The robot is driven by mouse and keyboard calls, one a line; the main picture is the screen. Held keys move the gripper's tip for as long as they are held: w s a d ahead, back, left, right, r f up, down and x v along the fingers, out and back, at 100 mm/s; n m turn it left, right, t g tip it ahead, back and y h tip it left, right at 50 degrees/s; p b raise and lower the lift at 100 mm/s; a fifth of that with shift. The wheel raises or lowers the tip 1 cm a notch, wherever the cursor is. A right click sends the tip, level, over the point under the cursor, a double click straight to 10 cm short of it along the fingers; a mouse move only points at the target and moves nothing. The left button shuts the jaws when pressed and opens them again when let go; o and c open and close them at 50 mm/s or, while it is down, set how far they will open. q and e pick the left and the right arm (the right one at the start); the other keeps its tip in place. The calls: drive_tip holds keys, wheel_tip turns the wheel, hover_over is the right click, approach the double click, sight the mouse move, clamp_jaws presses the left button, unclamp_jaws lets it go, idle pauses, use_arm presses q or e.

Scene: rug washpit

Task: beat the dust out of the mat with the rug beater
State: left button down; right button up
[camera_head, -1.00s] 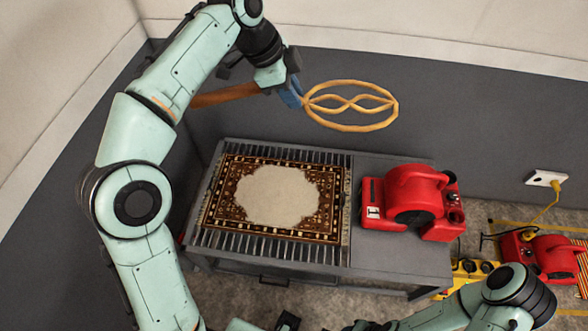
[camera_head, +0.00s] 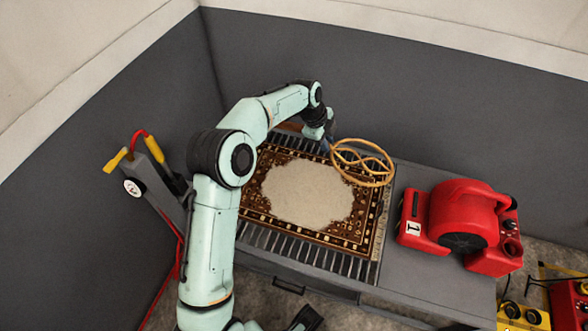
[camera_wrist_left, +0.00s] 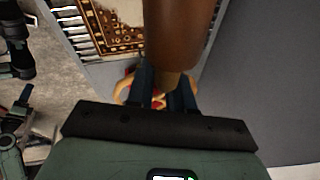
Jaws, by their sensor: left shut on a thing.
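The rug beater (camera_head: 362,162) has a looped cane head that shows in the head view over the back right part of the mat. Whether it touches the mat I cannot tell. The mat (camera_head: 305,195) is brown patterned with a pale, dusty-looking middle and lies flat on a slatted bench. My left gripper (camera_head: 328,138) is above the mat's back edge, shut on the beater's handle. In the left wrist view the brown wooden handle (camera_wrist_left: 180,40) runs between the fingers (camera_wrist_left: 165,90), and part of the looped head shows behind them. My right gripper cannot be made out.
The grey bench (camera_head: 420,285) carries a red blower (camera_head: 463,220) to the right of the mat. A post with a yellow handle and red hose (camera_head: 150,160) stands at the left. A second red machine (camera_head: 570,300) is on the floor at right. Dark walls close off the back.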

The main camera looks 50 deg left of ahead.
drive_tip(key=shift+w+d+f+t+h+b, duration=0.65)
drive_tip(key=shift+w+d+f+b, duration=0.8)
drive_tip(key=shift+w+f+b, duration=1.85)
use_arm(q)
drive_tip(key=s+a+f, duration=0.1)
drive_tip(key=a+f, duration=0.2)
drive_tip(key=f, duration=0.4)
drive_tip(key=s+a+f+y+b, duration=0.1)
drive_tip(key=s+a+f, duration=0.1)
drive_tip(key=f, duration=0.6)
drive_tip(key=s+a+f+b, duration=0.1)
drive_tip(key=a+f, duration=0.4)
drive_tip(key=f, duration=0.2)
drive_tip(key=shift+s+f, duration=0.15)
drive_tip(key=shift+f, duration=0.05)
use_arm(e)
drive_tip(key=s+f, duration=0.4)
drive_tip(key=s, duration=0.1)
drive_tip(key=shift+d+f+m+g, duration=0.2)
drive_tip(key=shift+f+m+g, duration=0.15)
drive_tip(key=shift+g, duration=0.1)
drive_tip(key=shift+y, duration=0.25)
use_arm(q)
wheel_tip(320, 180, down, 6)
drive_tip(key=b, duration=0.2)
drive_tip(key=shift+d+f+b, duration=0.1)
drive_tip(key=shift+b, duration=0.2)
use_arm(e)
drive_tip(key=shift+d+x, duration=0.2)
drive_tip(key=shift+x, duration=1.05)
